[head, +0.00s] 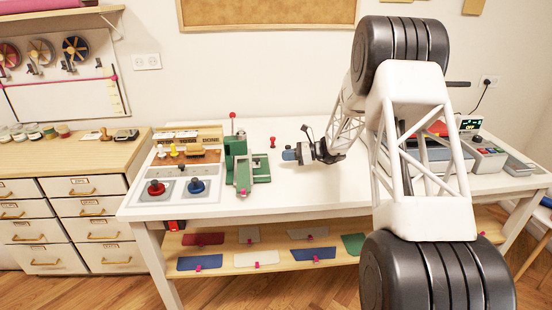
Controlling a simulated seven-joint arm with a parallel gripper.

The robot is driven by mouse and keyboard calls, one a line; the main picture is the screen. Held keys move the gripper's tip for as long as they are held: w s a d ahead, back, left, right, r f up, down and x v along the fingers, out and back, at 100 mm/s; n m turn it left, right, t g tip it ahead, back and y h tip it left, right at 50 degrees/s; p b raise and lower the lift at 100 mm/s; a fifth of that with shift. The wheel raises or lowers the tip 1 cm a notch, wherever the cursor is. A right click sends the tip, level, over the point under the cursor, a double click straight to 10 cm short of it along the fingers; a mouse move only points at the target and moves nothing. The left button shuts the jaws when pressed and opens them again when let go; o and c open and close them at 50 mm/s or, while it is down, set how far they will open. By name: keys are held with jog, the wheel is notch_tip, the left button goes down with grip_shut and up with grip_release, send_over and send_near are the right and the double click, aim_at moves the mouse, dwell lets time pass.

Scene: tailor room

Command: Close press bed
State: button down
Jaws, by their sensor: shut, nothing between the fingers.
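A green press (236,150) with a red-knobbed lever stands on the white table, left of centre. A paler green bed or arm (243,178) sticks out from it toward the table's front, with a pink mark at its front end. My gripper (290,155) is right of the green press, over the table and apart from it, pointing left. It is shut and empty. A grey machine (490,155) with a red and blue button panel stands at the table's right. My arm hides much of it, so I cannot tell how its parts stand.
Left of the press is a board (180,170) with red and blue knobs. The front middle of the white table (310,187) is clear. Coloured sheets lie on the lower shelf (270,265).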

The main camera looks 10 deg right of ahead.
jog(key=shift+v, duration=2.55)
jog(key=shift+s+a+r, duration=0.15)
jog(key=shift+s+r, duration=0.25)
jog(key=shift+r, duration=0.05)
jog(key=s+a+r+n+g+h, duration=0.25)
jog(key=s+r+n+h, duration=0.2)
jog(key=s+r, duration=0.65)
jog(key=s+a+r+n+g+h, duration=0.1)
jog(key=s+a+r+n+h, duration=0.3)
jog(key=s, duration=1.3)
jog(key=s+d+n+t+h, duration=0.1)
jog(key=s+d+n+h, duration=0.1)
jog(key=s, duration=0.8)
jog(key=s+d+r+n+t+h, duration=0.1)
jog(key=s+n, duration=0.4)
jog(key=s, duration=0.6)
jog(key=s+d+n+t+h, duration=0.1)
jog(key=s+n+h, duration=0.3)
jog(key=s, duration=0.7)
jog(key=shift+d+r+t, duration=0.3)
jog(key=shift+d+t, duration=0.05)
jog(key=shift+d, duration=0.55)
